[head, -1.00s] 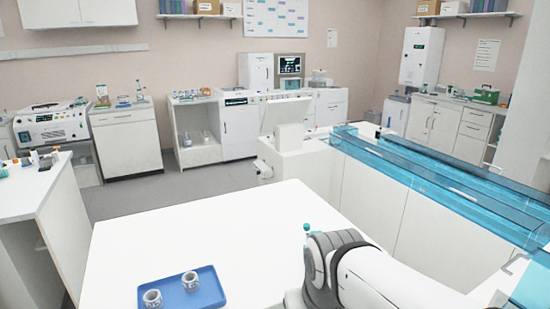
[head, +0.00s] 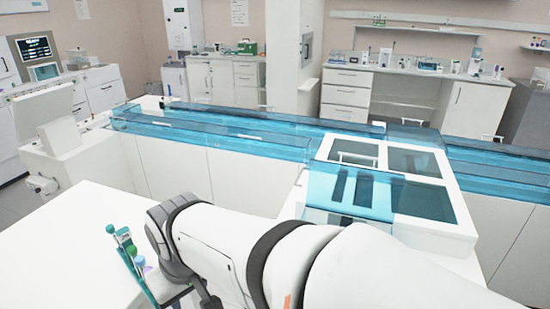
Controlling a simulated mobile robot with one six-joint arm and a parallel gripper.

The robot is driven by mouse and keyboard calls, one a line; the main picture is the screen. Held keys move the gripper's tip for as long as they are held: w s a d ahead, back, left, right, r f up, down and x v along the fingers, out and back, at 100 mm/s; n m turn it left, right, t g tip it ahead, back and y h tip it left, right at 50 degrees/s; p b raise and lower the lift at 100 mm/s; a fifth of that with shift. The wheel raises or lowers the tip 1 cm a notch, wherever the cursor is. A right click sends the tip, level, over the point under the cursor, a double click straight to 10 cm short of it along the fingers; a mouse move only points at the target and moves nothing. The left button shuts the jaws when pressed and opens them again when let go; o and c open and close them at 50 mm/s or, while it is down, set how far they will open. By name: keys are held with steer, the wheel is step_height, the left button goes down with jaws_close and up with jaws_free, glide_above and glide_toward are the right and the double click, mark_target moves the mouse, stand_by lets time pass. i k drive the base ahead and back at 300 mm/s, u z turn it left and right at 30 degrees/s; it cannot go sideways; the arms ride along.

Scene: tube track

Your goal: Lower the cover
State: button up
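A white housing (head: 440,228) stands over the track at the right in the head view. Tinted see-through blue panels are set in its top, and a blue panel (head: 352,190) with dark strips slopes at its front left. Long clear blue covers (head: 215,138) run along the track on both sides of the housing. I cannot tell which panel is the cover or whether it is raised. My arm reaches in from the bottom right, in front of the housing. Only a small part of my gripper (head: 207,299) shows below the wrist; its fingertips are hidden.
A teal rack (head: 140,268) with several capped tubes stands by my wrist at the white table's (head: 70,245) right side. A tilted white panel (head: 42,112) stands at the track's left end. Cabinets and a bench line the back wall. The table's visible left part is clear.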

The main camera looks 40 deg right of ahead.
mark_target(359, 156)
steer(key=z, duration=1.9)
steer(key=k, duration=0.3)
steer(key=u, duration=0.15)
steer(key=i, duration=0.9)
steer(key=z, duration=0.4)
